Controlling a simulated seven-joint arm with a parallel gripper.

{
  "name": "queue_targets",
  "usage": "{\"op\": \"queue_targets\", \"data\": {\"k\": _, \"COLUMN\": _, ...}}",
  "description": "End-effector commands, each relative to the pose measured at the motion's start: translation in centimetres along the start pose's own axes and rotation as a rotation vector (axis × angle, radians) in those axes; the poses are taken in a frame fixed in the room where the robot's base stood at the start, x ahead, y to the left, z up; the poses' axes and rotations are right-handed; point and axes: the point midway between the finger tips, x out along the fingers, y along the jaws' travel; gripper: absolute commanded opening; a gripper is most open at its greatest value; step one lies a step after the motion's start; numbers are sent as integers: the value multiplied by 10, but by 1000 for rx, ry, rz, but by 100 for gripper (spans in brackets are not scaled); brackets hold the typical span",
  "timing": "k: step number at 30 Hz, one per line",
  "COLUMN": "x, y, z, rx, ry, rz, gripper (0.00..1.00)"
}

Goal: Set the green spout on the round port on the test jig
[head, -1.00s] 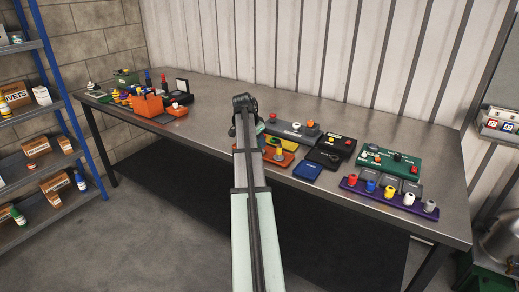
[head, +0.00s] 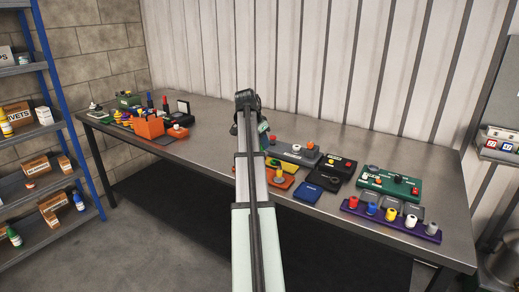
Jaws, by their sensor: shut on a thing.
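My gripper (head: 240,129) hangs from the wrist over the middle of the bench, mostly hidden behind my own arm. A small green piece (head: 264,127) shows at its right side, seemingly the green spout that it is shut on; its shape and tilt cannot be made out. The gripper is just left of a grey board (head: 292,153) with white and orange knobs, and seems to be above the bench top. I cannot tell surely which board is the test jig. A green board (head: 393,184) with a red knob and small round fittings stands at the right. The round port cannot be picked out.
Near the gripper lie an orange board (head: 283,182), a blue pad (head: 308,192) and a black box (head: 336,167). A purple strip (head: 390,219) with several coloured knobs lies at the front right. An orange bin (head: 149,127) stands among clutter at the left. The bench centre-left is clear.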

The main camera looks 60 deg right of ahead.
Motion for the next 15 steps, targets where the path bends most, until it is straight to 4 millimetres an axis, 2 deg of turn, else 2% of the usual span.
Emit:
{"op": "queue_targets", "data": {"k": 5, "x": 16, "y": 28, "z": -37, "rx": 54, "ry": -3, "rz": 28, "gripper": 0}}
{"op": "queue_targets", "data": {"k": 8, "x": 30, "y": 38, "z": -74, "rx": 93, "ry": -9, "rz": 49, "gripper": 0}}
{"op": "queue_targets", "data": {"k": 12, "x": 50, "y": 42, "z": -128, "rx": 140, "ry": -20, "rz": 67, "gripper": 0}}
{"op": "queue_targets", "data": {"k": 15, "x": 61, "y": 36, "z": -164, "rx": 152, "ry": -24, "rz": 62, "gripper": 0}}
